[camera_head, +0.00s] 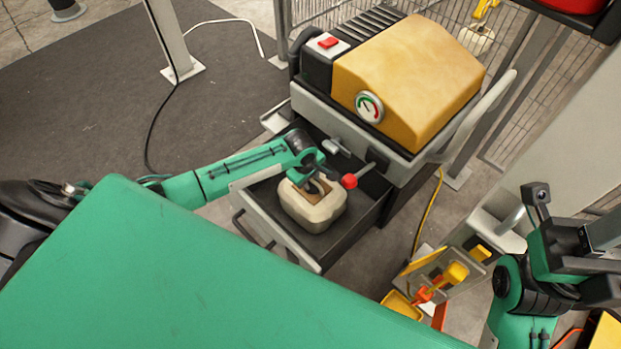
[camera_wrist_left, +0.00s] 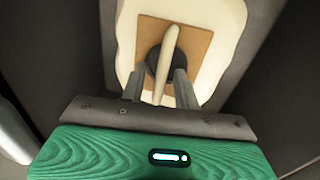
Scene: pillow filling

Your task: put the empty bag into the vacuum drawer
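The bag (camera_head: 312,208) is a cream, rounded, pillow-like body with a brown patch and a loop handle on top. It rests inside the open vacuum drawer (camera_head: 253,210), a dark tray with a light grey rim under the machine. My left gripper (camera_head: 314,186) is over the bag's top. In the left wrist view, its two fingers (camera_wrist_left: 160,88) stand either side of the cream handle (camera_wrist_left: 170,50), with gaps visible on both sides. They partly cover the brown patch (camera_wrist_left: 198,45). My right arm is at the right edge of the head view, and its fingertips are not visible.
The vacuum machine (camera_head: 410,75) with its tan cover and gauge stands behind the drawer. A red-knobbed lever (camera_head: 349,181) is close to my left gripper. A green surface (camera_head: 190,280) fills the foreground. A clear bin with yellow scoops (camera_head: 450,272) stands right of the drawer.

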